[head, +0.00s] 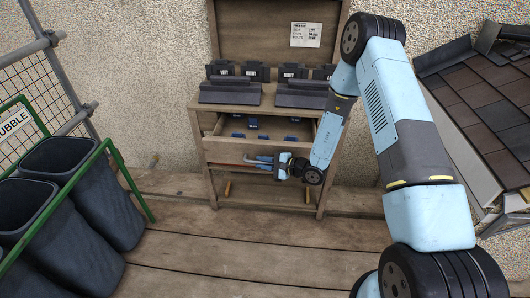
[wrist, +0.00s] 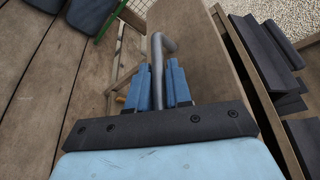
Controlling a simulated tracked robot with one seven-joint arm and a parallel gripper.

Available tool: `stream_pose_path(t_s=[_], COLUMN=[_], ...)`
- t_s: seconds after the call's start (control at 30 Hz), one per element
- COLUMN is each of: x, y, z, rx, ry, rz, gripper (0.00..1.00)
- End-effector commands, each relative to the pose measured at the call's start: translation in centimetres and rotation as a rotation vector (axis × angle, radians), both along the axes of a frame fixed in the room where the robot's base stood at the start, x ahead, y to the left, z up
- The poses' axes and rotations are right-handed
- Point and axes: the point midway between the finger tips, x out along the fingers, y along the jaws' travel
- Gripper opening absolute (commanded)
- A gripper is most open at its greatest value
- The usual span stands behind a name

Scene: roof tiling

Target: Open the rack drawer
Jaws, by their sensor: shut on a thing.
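The wooden rack (head: 198,103) stands against the wall in the head view. Its drawer (head: 225,151) is partly out, with its inside showing above the front panel. My gripper (head: 258,162) is at the drawer front. In the wrist view, its blue fingers (wrist: 164,88) are shut on a grey bar handle (wrist: 157,55), which runs between them and bends at its far end. The wooden drawer front (wrist: 205,60) lies right beside the fingers. Part of the handle is hidden by the fingers.
Dark tiles (head: 230,91) and labelled holders (head: 220,68) sit on the rack top. Small blue pieces (head: 252,123) lie inside the drawer. Dark bins (head: 95,195) in a green frame stand left, and a tiled roof (head: 490,100) stands right. The plank floor (head: 230,250) before the rack is clear.

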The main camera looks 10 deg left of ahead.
Motion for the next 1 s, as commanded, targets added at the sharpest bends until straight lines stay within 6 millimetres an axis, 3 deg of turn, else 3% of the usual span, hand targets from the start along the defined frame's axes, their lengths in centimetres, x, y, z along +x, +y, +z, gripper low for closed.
stream_pose_path(t_s=[0.1,0.3,0.77,0.8,1.0], x=[-2.0,-3.7,-4.2,-4.2,-4.1], y=[-0.1,-0.1,-0.1,-0.1,-0.1], z=[-0.2,-0.2,-0.2,-0.2,-0.1], rx=[-0.003,-0.004,-0.004,-0.004,-0.002], ry=[0.006,0.004,0.003,0.003,0.001], rz=[-0.001,-0.001,-0.002,-0.002,-0.002], gripper=[0.0,0.0,0.0,0.21,0.25])
